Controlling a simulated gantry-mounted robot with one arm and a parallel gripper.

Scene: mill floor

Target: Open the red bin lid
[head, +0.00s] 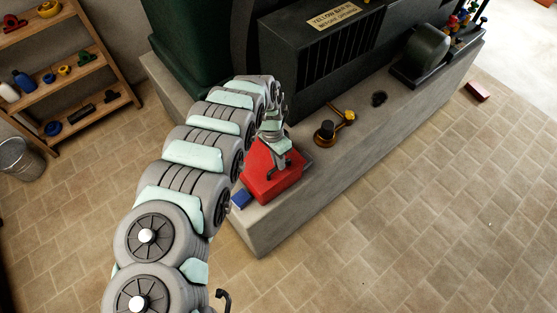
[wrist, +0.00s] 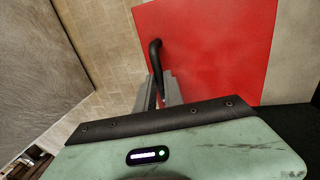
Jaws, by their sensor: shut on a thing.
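The red bin lid (head: 262,184) shows in the head view near the left end of the long stone ledge. It also fills much of the upper right of the wrist view (wrist: 225,50). A dark curved handle (wrist: 155,60) stands at the lid's left edge in the wrist view. My gripper (head: 277,170) is over the lid in the head view. Its fingers are shut on the handle in the wrist view. I cannot tell whether the lid is raised, and the bin's inside is not visible.
A blue block (head: 241,199) lies on the ledge (head: 263,225) by the lid. A brass-and-dark fitting (head: 326,131) stands right of it. A dark machine (head: 310,60) rises behind. Wooden shelves (head: 65,82) and a metal bucket (head: 20,158) stand at far left. Tiled floor in front is clear.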

